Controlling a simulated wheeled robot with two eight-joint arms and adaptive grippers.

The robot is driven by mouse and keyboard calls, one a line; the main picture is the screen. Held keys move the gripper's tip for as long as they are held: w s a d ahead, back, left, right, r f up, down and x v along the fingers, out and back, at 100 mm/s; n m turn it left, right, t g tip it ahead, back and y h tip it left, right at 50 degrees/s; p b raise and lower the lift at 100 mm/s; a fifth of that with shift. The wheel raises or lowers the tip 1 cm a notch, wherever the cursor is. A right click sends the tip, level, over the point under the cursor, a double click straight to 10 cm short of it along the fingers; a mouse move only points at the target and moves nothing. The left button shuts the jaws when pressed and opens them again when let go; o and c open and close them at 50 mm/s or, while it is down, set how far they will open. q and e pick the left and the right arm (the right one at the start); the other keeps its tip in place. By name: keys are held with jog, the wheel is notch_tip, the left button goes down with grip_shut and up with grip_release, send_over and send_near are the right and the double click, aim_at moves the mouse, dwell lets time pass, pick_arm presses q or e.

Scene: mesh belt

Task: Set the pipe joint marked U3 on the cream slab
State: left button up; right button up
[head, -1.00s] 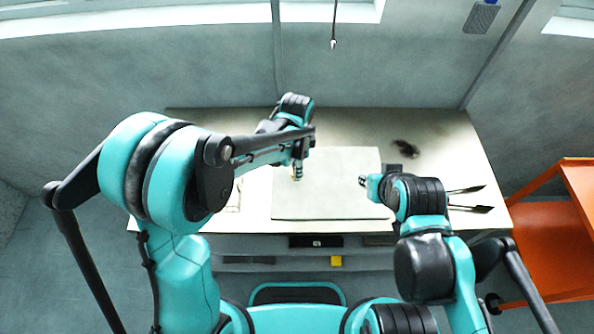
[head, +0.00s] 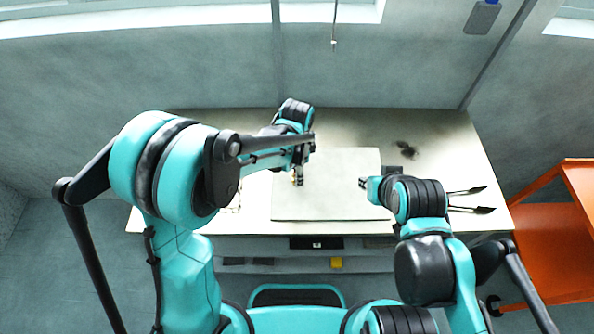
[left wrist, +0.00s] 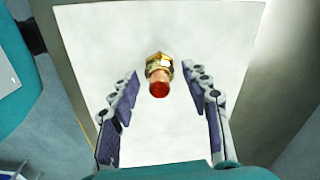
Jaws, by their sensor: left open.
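The pipe joint (left wrist: 159,75), a brass hex fitting with a copper-red end, is on the cream slab (left wrist: 100,30) in the left wrist view. No U3 mark can be read on it. My left gripper (left wrist: 161,84) is open, with one finger on each side of the joint and clear gaps between. In the head view my left gripper (head: 299,174) is over the left part of the slab (head: 340,190), and the joint is barely visible beside it. My right gripper (head: 364,183) is above the slab's right edge; its jaws are too small to read.
The slab lies on a pale table (head: 450,150). A dark smudge-like item (head: 405,149) lies at the back right, and two dark-tipped tools (head: 470,209) lie at the right. An orange rack (head: 560,225) stands right of the table. The slab's middle is clear.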

pick_arm(q)
notch_tip(320, 180, up, 12)
jog(key=p, duration=0.2)
jog(key=s+a+r+n+t, duration=0.3)
jog(key=s+a+n, duration=0.3)
jog(key=a+n, duration=0.2)
jog(key=s+a+r+n+t, duration=0.3)
jog(key=s+a+n, duration=0.3)
jog(key=a, duration=0.4)
jog(key=shift+n+t, duration=0.6)
jog(key=shift+n, duration=0.3)
notch_tip(320, 180, down, 10)
jog(key=b, duration=1)
jog(key=shift+f, duration=0.2)
